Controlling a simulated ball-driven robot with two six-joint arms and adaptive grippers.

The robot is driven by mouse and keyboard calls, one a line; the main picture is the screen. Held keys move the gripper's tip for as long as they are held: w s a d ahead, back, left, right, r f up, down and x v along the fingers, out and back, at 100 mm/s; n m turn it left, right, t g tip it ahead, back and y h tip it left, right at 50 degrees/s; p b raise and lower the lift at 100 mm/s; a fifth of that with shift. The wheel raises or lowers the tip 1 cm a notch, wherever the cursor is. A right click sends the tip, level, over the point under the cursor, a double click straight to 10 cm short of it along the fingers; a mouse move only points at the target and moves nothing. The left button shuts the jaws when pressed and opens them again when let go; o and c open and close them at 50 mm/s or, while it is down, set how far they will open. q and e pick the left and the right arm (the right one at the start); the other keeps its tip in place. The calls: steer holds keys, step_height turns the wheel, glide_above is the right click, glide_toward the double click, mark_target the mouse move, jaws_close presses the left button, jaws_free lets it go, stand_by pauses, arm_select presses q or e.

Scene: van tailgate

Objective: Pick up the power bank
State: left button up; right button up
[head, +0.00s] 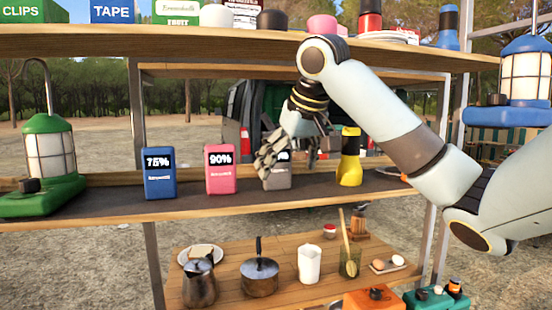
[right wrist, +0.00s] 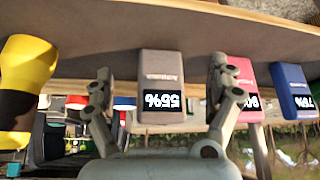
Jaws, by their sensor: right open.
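Three power banks stand upright on the middle shelf: a blue one (head: 160,174) reading about 75%, a pink one (head: 221,170) reading 90%, and a grey one (head: 278,177). My right gripper (head: 285,148) is open in front of the grey one and partly hides it in the head view. In the right wrist view the grey power bank (right wrist: 161,85) reads 55% and lies between the spread fingers of my right gripper (right wrist: 157,75). Whether the fingers touch it I cannot tell. My left gripper is not in view.
A yellow-and-black torch-like object (head: 349,160) stands right of the grey power bank. A green lantern (head: 46,160) is at the left. The upper shelf (head: 210,40) holds boxes and cans above my arm. A wooden table (head: 225,285) with a kettle and pot stands below.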

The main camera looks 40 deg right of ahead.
steer(key=shift+w+d, duration=0.15)
steer(key=shift+w, duration=0.5)
steer(key=shift+w+d, duration=0.1)
steer(key=shift+w, duration=0.2)
steer(key=w+p, duration=0.1)
steer(key=w+d+p, duration=0.1)
steer(key=w, duration=0.1)
steer(key=w+p, duration=0.1)
steer(key=w, duration=0.1)
steer(key=shift+d+f, duration=0.25)
steer(key=shift+f, duration=0.15)
steer(key=shift+d+f, duration=0.1)
steer(key=shift+f, duration=0.05)
steer(key=shift+s, duration=0.15)
steer(key=shift+c, duration=1.1)
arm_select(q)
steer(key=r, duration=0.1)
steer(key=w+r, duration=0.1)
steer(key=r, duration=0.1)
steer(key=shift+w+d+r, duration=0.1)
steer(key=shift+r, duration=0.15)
arm_select(e)
steer(key=c, duration=1.3)
